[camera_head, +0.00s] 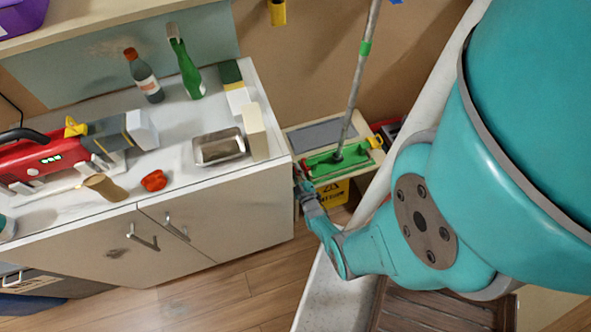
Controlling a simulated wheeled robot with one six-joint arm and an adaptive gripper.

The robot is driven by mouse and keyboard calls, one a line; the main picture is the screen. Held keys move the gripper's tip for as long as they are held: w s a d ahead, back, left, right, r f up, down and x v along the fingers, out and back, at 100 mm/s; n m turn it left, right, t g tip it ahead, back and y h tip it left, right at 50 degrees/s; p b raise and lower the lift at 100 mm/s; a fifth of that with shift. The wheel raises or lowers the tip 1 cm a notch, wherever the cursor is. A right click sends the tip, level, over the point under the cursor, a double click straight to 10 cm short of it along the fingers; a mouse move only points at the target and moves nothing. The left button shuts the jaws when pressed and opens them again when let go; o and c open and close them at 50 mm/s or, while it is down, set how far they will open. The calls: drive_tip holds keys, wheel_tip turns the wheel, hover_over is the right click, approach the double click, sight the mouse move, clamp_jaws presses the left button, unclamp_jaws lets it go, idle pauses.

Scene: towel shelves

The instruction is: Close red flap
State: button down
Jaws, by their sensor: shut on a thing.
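My teal gripper (301,178) is at the right end of the white cabinet, by the left end of a green mop head (338,161). It is small and partly hidden here. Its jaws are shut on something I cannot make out. I cannot clearly identify a red flap. A red part (388,131) shows beside a yellow clip (375,142) at the right of the mop head, partly covered by my arm, and I cannot tell if it is the flap. The mop's pole (357,85) rises from the mop head.
The white cabinet (215,225) stands left of my gripper. Its top holds a metal tray (219,147), two bottles (189,75), a red machine (40,160) and a red item (154,181). A yellow caution sign (332,194) is below the mop head. Wooden floor (235,290) is clear in front.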

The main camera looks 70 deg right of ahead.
drive_tip(key=shift+f, duration=0.1)
idle(0.3)
drive_tip(key=c, duration=1.3)
unclamp_jaws()
drive_tip(key=v, duration=1.2)
drive_tip(key=shift+s, duration=0.1)
